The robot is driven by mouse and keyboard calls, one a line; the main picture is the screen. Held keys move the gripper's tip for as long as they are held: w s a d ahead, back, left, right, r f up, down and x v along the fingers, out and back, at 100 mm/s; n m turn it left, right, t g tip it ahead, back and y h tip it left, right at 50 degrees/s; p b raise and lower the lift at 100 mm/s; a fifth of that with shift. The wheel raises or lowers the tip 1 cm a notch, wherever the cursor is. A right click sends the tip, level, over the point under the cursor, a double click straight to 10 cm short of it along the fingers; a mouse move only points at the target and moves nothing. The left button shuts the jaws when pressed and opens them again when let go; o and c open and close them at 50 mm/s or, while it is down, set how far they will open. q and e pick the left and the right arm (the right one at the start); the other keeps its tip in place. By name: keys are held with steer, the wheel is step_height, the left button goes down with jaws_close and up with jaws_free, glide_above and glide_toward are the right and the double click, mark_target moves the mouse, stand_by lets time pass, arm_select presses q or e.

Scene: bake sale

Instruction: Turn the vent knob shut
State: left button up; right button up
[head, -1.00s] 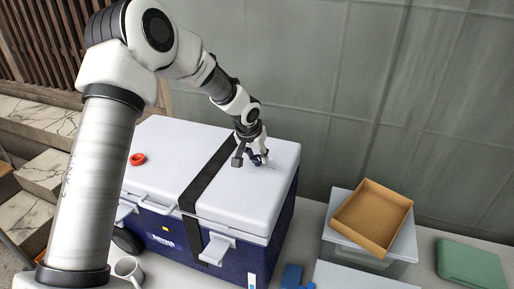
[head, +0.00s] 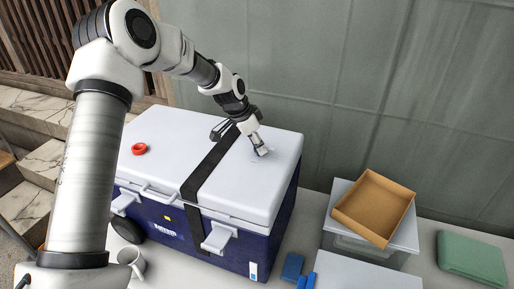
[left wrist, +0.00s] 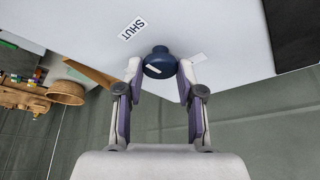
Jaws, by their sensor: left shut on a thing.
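The dark blue vent knob (left wrist: 159,60) stands on the white cooler lid (head: 180,125), with a white mark on its near side in the left wrist view. A white label reading SHUT (left wrist: 133,29) lies on the lid beside it, and a second pale label (left wrist: 198,57) is on the other side. My left gripper (left wrist: 160,66) has a fingertip on each side of the knob and is shut on it. In the head view my left gripper (head: 262,150) reaches down to the right part of the lid and hides the knob. My right gripper is not in view.
A red ring-shaped thing (head: 139,149) lies on the lid's left part. A black strap (head: 208,168) crosses the lid. A cardboard tray (head: 350,212) sits on a clear bin to the right, near a green folded item (head: 471,258). A white mug (head: 131,262) stands in front.

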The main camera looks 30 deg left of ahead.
arm_select(q)
steer(key=shift+s+f, duration=0.15)
steer(key=shift+f, duration=0.15)
steer(key=o, duration=1.2)
steer(key=shift+d, duration=0.1)
steer(key=shift+c, duration=0.2)
steer(key=shift+w, duration=0.3)
steer(key=v, duration=1.2)
steer(key=shift+w, duration=0.2)
steer(key=shift+r, duration=0.15)
